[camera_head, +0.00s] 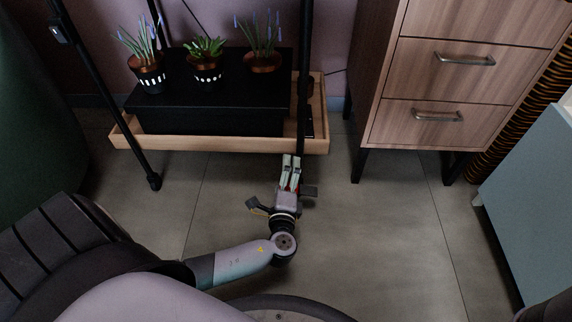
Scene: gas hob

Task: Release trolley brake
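The trolley has thin black posts and a light wooden bottom shelf (220,144) low to the floor. Its front left post ends in a small black foot or caster (154,182) on the tiles. Its front right post (302,100) runs down to my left gripper (291,160). The gripper reaches away from me, low over the floor, with its fingertips at the lower end of that post. The fingers look close together. I cannot tell whether they touch or hold anything. The foot and any brake there are hidden by the gripper. My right gripper is out of view.
A wooden drawer cabinet (410,130) on black legs stands close to the right. A grey-blue cabinet (530,200) is at the far right. The tiled floor (390,240) between is clear.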

